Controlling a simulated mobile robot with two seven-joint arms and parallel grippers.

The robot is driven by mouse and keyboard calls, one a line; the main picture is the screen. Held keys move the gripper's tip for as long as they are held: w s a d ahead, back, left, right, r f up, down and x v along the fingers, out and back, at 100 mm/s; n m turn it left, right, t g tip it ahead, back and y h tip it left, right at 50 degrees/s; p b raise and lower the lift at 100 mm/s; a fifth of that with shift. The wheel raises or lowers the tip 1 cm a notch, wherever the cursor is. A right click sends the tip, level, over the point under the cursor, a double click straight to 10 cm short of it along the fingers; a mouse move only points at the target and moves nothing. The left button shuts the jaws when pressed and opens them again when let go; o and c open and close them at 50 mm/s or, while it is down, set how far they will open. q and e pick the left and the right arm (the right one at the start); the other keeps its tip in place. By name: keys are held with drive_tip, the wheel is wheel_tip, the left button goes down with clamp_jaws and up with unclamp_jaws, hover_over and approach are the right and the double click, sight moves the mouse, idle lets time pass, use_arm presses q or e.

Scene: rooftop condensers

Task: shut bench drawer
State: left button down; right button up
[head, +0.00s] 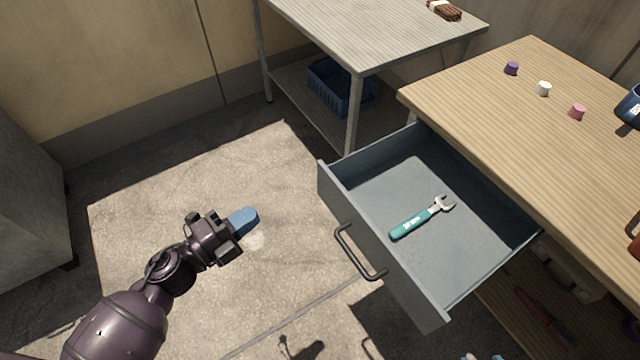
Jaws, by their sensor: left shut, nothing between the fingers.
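The bench drawer (380,262) is grey and stands pulled well out from under the wooden bench (480,95). Its dark bar handle (358,252) is on the front panel, facing left. A wrench with a teal grip (420,218) lies on the drawer floor. My left gripper (246,220) has blue fingers and is shut and empty. It is to the left of the drawer front, apart from the handle. My right gripper is not in view.
A grey table (370,30) with a blue crate (342,88) on its lower shelf stands behind. Purple, white and pink caps (577,111) sit on the bench. A grey cabinet (30,190) is at the far left. The floor before the drawer is open.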

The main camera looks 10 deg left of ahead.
use_arm(q)
drive_tip(key=d+f+m+g+h, duration=0.1)
drive_tip(key=f+m, duration=0.1)
drive_tip(key=m+g+b, duration=0.1)
drive_tip(key=b, duration=0.1)
approach(328, 183)
drive_tip(key=x, duration=0.6)
drive_tip(key=shift+f, duration=0.2)
drive_tip(key=shift+x, duration=0.75)
drive_tip(key=shift+r, duration=0.15)
drive_tip(key=shift+w, duration=0.1)
